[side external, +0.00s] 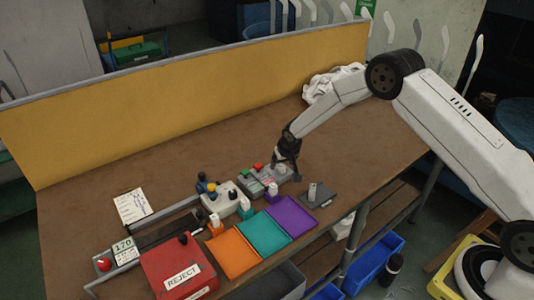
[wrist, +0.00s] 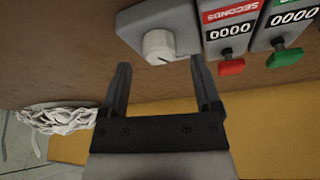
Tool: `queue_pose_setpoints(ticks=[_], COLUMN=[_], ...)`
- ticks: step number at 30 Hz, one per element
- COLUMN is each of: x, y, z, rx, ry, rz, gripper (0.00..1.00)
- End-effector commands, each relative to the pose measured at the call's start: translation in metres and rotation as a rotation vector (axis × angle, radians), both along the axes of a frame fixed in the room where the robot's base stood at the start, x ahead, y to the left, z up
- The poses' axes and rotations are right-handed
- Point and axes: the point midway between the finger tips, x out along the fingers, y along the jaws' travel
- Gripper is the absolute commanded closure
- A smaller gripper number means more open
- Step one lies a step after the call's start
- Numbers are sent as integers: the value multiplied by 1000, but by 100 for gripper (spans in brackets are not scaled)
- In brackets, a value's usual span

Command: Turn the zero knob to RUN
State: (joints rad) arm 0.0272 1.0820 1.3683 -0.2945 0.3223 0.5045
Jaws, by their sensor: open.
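A white round knob (wrist: 158,46) with a short dark pointer mark sits on a light grey box (wrist: 140,18) at the top of the wrist view. No RUN lettering is legible. My gripper (wrist: 161,70) is open and empty, its two dark fingers apart on either side of the knob's line. The knob is a little beyond the fingertips, not between them. In the side view, my gripper (side external: 287,163) points down over the grey box at the right end of the row of devices and hides the knob there.
Two counters reading 0000, one red-labelled SECONDS (wrist: 231,22) with a red button and one green-labelled (wrist: 292,20), stand close beside the box. Orange (side external: 234,254), teal (side external: 263,233) and purple (side external: 291,217) trays lie in front. White cloth (side external: 325,84) lies behind. A yellow panel (side external: 180,105) closes the back.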

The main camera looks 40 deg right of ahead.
Motion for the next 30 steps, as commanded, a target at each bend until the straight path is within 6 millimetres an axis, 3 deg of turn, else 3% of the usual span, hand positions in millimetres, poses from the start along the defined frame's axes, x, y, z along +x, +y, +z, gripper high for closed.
queue_pose_setpoints(ticks=[8, 19, 20, 27, 30], x=[6, 7, 7, 7, 7], y=[-2, -2, -2, -2, -2], z=[-16, -18, -18, -18, -18], rx=[0, 0, 0, 0, 0], ry=[0, 0, 0, 0, 0], rz=[0, 0, 0, 0, 0], gripper=[19, 19, 25, 100, 100])
